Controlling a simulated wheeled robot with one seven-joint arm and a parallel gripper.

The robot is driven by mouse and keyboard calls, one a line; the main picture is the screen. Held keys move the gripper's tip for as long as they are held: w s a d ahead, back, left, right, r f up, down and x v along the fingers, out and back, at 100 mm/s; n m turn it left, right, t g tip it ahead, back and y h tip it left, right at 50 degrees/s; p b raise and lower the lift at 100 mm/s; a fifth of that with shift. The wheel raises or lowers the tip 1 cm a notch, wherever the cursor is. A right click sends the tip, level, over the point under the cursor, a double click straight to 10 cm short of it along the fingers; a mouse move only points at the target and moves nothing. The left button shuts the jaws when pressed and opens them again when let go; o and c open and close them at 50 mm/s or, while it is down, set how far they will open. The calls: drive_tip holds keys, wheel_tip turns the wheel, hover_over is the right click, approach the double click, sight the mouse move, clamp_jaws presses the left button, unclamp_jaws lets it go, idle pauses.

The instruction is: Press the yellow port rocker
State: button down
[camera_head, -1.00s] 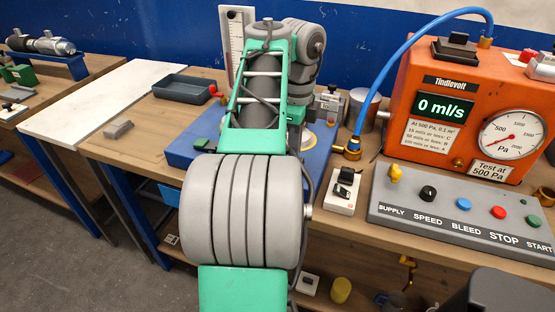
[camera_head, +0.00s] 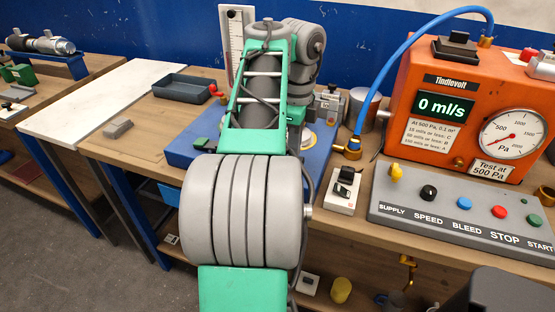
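A yellow knob-like control (camera_head: 396,172) stands at the left end of the sloped grey control panel (camera_head: 450,212), above the word SUPPLY. I cannot tell whether it is the yellow port rocker; no other yellow rocker shows clearly. A white box (camera_head: 342,200) with a black rocker on top (camera_head: 346,175) sits on the bench just left of the panel. My green and grey arm fills the middle of the view and reaches over the blue plate (camera_head: 318,152). My gripper is not visible; the arm hides part of the plate.
The orange tester (camera_head: 425,75) stands behind the panel, reading 0 ml/s. Its blue hose (camera_head: 378,75) arches down to a brass fitting (camera_head: 352,146). A grey tray (camera_head: 182,87) and grey block (camera_head: 118,128) lie left. The white bench top (camera_head: 85,100) is mostly clear.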

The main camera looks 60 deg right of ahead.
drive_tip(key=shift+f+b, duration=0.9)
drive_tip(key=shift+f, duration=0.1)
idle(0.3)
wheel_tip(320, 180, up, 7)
drive_tip(key=p, duration=0.6)
drive_tip(key=shift+p, duration=0.35)
